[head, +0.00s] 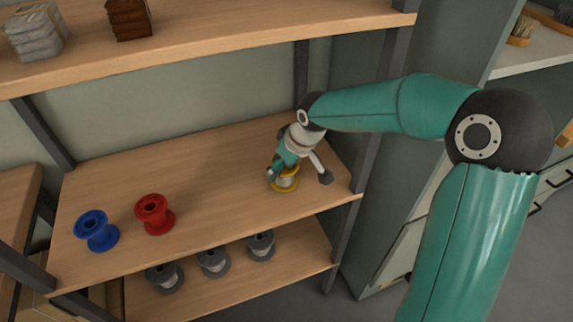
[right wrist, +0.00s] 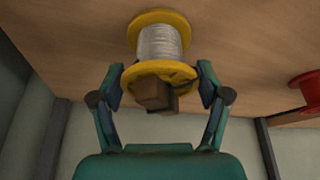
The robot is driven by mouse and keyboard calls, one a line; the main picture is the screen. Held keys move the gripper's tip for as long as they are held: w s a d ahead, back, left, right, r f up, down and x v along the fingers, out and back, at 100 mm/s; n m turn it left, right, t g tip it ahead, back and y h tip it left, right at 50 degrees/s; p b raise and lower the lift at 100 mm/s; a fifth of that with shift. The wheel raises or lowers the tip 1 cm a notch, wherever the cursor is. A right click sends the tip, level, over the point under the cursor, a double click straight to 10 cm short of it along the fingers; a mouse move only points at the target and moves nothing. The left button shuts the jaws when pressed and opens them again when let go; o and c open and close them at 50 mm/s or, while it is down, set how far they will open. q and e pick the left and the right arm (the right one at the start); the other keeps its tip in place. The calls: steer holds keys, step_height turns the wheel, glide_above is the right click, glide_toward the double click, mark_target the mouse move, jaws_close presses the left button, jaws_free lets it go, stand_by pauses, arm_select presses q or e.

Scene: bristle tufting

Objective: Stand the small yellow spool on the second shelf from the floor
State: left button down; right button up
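The small yellow spool (head: 287,184), with pale thread around its core, is at the right end of the middle shelf in view (head: 200,180). It appears to stand upright there, partly hidden by my right gripper (head: 298,175). In the right wrist view the spool (right wrist: 162,45) is between the two fingers of the right gripper (right wrist: 160,85). The fingers are spread on either side of its near yellow flange, and at least one looks clear of it. My left gripper is not in view.
A red spool (head: 154,215) and a blue spool (head: 96,231) stand on the left of the same shelf. Several grey spools (head: 213,262) stand on the shelf below. The upper shelf (head: 230,43) holds bundles and overhangs. A dark upright (head: 364,150) is close on the right.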

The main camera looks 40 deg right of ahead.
steer(key=shift+o, duration=1.4)
steer(key=shift+r, duration=0.25)
steer(key=p+v, duration=0.1)
steer(key=v, duration=0.6)
steer(key=shift+s+r, duration=0.1)
